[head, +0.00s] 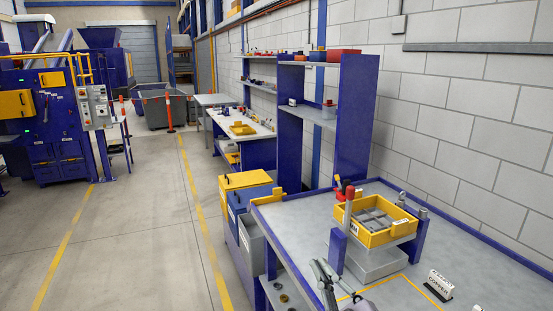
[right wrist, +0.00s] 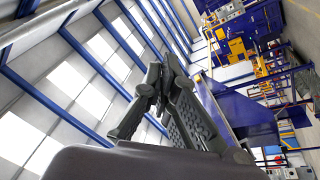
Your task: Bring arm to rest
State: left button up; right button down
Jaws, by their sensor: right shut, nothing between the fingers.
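My right gripper (head: 322,272) shows at the bottom of the head view, over the front left edge of the grey bench (head: 415,285). In the right wrist view its dark fingers (right wrist: 155,78) come together at the tips with nothing between them. That view looks towards the roof and its blue beams, tilted. My left gripper is in neither view.
A yellow divided tray (head: 372,237) sits on a raised stand on the bench, right of my gripper. A white sign reading COPPER (head: 439,284) stands near the front. Blue shelving (head: 345,120) rises behind. The floor aisle (head: 150,230) at left is clear.

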jog(key=s+d+f+m+g+h, duration=0.45)
jog(key=s+d+f, duration=0.2)
jog(key=f, duration=0.45)
jog(key=s+d+f+m+g+h, duration=0.45)
jog(key=s+f+m+g, duration=0.2)
jog(key=f, duration=0.55)
jog(key=s+f+g+y, duration=0.1)
jog(key=s+f+g, duration=0.5)
jog(key=s, duration=0.8)
notch_tip(320, 180, down, 27)
jog(key=s, duration=0.2)
jog(key=s+d+f+g, duration=0.1)
jog(key=s+d+f, duration=0.2)
jog(key=s+f, duration=1.2)
jog(key=shift+s+d+f+g, duration=0.2)
jog(key=shift+s+g, duration=0.1)
jog(key=shift+s, duration=0.4)
